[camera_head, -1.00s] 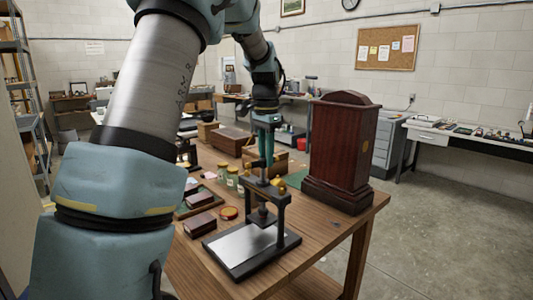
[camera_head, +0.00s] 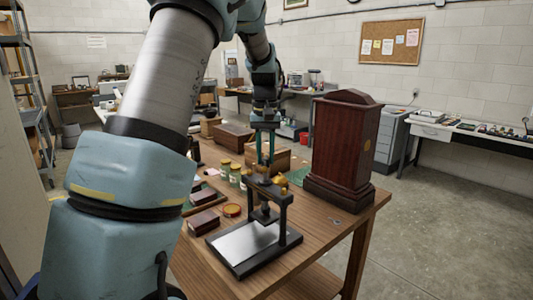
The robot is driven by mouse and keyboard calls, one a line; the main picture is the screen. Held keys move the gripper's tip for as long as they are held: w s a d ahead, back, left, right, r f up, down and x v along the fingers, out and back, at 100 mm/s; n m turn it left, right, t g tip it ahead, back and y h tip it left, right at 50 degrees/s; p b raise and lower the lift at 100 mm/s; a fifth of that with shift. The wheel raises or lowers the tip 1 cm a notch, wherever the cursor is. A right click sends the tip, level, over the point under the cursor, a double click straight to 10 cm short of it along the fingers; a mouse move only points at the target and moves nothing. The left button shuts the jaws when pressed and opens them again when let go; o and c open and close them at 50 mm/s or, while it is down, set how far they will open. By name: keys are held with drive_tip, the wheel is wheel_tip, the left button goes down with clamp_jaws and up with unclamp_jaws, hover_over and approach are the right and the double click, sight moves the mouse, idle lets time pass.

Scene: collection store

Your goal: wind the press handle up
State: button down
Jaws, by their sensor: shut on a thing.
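The press stands on the wooden table, with a black frame (camera_head: 284,213) and a flat pale plate (camera_head: 243,241) at its base. Its handle, with a brass knob (camera_head: 281,182), sits on top of the frame's crossbar. My gripper (camera_head: 265,164) points down from above at the top of the press, its two fingers seen side by side. It is shut on the press handle; the fingertips partly hide the held part. The screw and pad below the crossbar show dark above the plate.
A tall dark red wooden case (camera_head: 345,145) stands close to the right of the press. Jars (camera_head: 235,174), a round red-rimmed lid (camera_head: 232,210) and dark boxes (camera_head: 204,221) lie to the left. A wooden crate (camera_head: 278,158) is behind. Floor at the right is clear.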

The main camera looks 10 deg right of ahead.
drive_tip(key=n+p, duration=0.1)
drive_tip(key=n, duration=0.3)
drive_tip(key=shift+a, duration=0.2)
drive_tip(key=shift+a+n+p, duration=0.15)
drive_tip(key=shift+n+p, duration=0.25)
drive_tip(key=shift+n, duration=1.5)
drive_tip(key=shift+s, duration=0.1)
drive_tip(key=c, duration=0.7)
unclamp_jaws()
drive_tip(key=shift+r, duration=0.1)
wheel_tip(320, 180, up, 11)
drive_tip(key=b, duration=0.2)
drive_tip(key=shift+f+b, duration=0.2)
drive_tip(key=shift+b, duration=0.2)
drive_tip(key=shift+a, duration=0.1)
